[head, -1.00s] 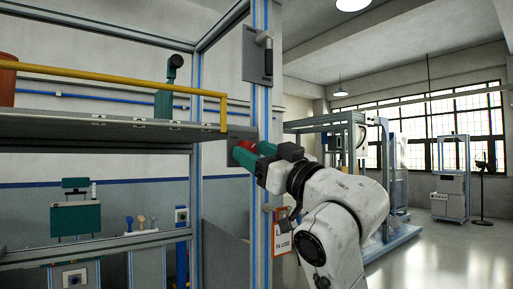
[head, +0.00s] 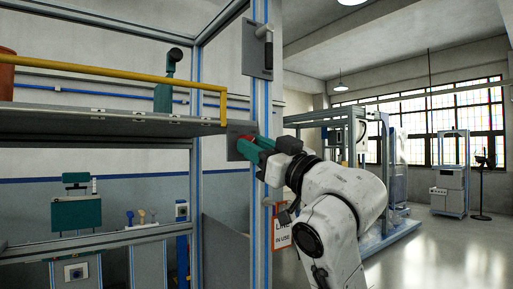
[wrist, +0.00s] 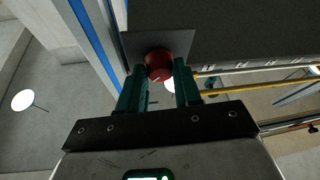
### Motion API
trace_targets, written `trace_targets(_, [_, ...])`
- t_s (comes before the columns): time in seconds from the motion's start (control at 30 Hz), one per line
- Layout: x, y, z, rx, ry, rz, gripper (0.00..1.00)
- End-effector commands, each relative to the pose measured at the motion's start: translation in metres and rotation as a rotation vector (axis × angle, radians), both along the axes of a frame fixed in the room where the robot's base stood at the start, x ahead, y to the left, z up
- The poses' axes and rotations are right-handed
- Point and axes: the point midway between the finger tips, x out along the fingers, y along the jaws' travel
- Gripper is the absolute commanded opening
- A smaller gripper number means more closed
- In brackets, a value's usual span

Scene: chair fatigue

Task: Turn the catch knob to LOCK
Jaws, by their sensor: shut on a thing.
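The catch knob is a round red knob (wrist: 159,64) on a grey plate (wrist: 130,48) fixed to the frame post. In the head view the grey plate (head: 233,143) sits at the end of the shelf, and only a sliver of the red knob (head: 246,138) shows behind my fingers. My gripper (wrist: 161,76) has green fingers, one on each side of the knob, and is shut on it. My gripper also shows in the head view (head: 250,149), reaching in from the right. A pale mark shows on the knob's face; I cannot read any LOCK lettering.
A blue-striped aluminium post (head: 261,215) stands beside the plate. A shelf with a yellow rail (head: 120,78) extends left. A grey plate with a handle (head: 257,48) is mounted above. A hanging sign (head: 283,233) is below my arm.

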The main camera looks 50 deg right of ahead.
Motion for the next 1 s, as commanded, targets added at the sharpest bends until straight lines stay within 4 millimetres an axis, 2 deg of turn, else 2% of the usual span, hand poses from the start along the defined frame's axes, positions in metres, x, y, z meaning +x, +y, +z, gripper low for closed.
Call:
trace_targets(0.37, [-0.0005, -0.0009, 0.0002, -0.109, 0.032, 0.0, 0.03])
trace_targets(1.0, [-0.0016, -0.0042, 0.004, -0.663, 0.191, 0.001, 0.03])
